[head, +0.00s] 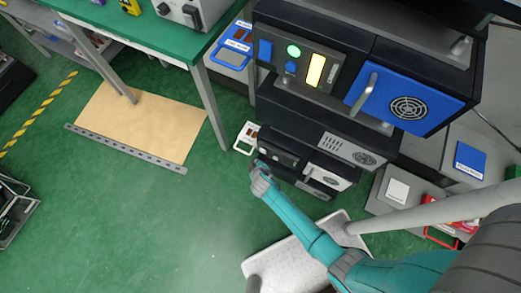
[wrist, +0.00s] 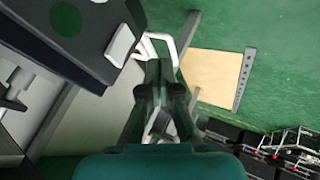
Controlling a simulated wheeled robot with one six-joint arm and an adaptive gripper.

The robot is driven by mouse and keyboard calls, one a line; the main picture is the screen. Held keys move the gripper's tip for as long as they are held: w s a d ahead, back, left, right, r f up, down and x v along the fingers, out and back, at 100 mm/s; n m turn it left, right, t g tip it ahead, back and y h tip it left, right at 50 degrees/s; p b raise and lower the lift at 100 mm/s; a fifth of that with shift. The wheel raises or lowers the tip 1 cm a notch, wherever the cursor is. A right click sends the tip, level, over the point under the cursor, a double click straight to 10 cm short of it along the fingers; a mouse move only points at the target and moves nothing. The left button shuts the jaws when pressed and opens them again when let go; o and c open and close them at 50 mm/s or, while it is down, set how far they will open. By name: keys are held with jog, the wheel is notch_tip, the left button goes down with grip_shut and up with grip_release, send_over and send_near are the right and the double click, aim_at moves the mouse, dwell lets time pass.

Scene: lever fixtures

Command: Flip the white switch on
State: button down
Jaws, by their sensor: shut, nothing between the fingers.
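A white loop-shaped switch handle (head: 246,137) stands low, at the left side of a small dark cabinet, with a small brown part inside its frame. The wrist view shows a white bent loop (wrist: 163,40), which looks like the same handle, just beyond my fingertips. My gripper (head: 259,168) is in front of the small cabinet, a little below the handle in the picture. In the wrist view my gripper (wrist: 160,68) has its fingers together, with nothing seen between them. I cannot tell whether the fingertips touch the loop.
The small dark cabinet (head: 285,150) is close beside my gripper, under a larger cabinet with a blue door (head: 405,100). A blue loop switch (head: 232,52) is by the green table (head: 150,35). A tan mat (head: 145,120) lies left.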

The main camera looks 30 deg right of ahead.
aim_at(261, 151)
jog(key=w+d, duration=0.3)
jog(key=shift+w+d+f, duration=0.15)
jog(key=shift+d+f, duration=0.1)
jog(key=shift+f, duration=0.1)
jog(key=shift+w+d+r, duration=0.15)
jog(key=shift+w+d, duration=0.15)
jog(key=shift+d, duration=0.05)
dwell(0.3)
jog(key=shift+r, duration=0.8)
